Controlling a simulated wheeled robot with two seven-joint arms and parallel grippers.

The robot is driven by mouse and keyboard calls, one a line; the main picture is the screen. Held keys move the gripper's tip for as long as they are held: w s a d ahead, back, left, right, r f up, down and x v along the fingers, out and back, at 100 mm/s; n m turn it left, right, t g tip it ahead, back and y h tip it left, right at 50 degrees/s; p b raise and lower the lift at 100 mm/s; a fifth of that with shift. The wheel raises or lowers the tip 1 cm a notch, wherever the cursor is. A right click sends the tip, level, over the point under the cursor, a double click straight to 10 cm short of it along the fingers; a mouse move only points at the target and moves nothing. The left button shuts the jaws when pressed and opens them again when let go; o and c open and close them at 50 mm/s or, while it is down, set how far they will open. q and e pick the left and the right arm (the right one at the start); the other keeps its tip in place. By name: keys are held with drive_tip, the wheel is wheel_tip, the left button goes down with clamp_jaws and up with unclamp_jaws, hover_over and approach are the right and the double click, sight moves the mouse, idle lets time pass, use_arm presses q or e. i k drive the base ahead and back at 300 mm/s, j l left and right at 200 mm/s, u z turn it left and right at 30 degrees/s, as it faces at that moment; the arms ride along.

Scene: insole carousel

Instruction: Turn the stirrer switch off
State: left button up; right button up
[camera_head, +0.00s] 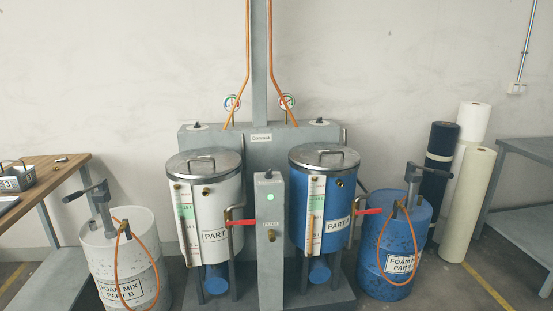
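A grey control post (270,245) stands between two lidded tanks. It has a small dark switch (268,174) on top, a lit green lamp (270,197) on its front and a small label below. Two more small dark switches sit on the grey back cabinet's top, one at the left (197,125) and one at the right (319,121). The labels are too small to tell which one is the stirrer switch, and the switch positions cannot be read. Neither of my grippers is in view.
A white tank (232,190) and a blue tank (340,190) with red-handled valves flank the post. A white drum (100,250) and a blue drum (408,235) with hand pumps stand outside them. A wooden bench (45,180) is left; rolls (466,215) and a grey table (530,150) are right.

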sight(268, 175)
drive_tip(key=i+j+z, duration=0.15)
drive_tip(key=i, duration=1.8)
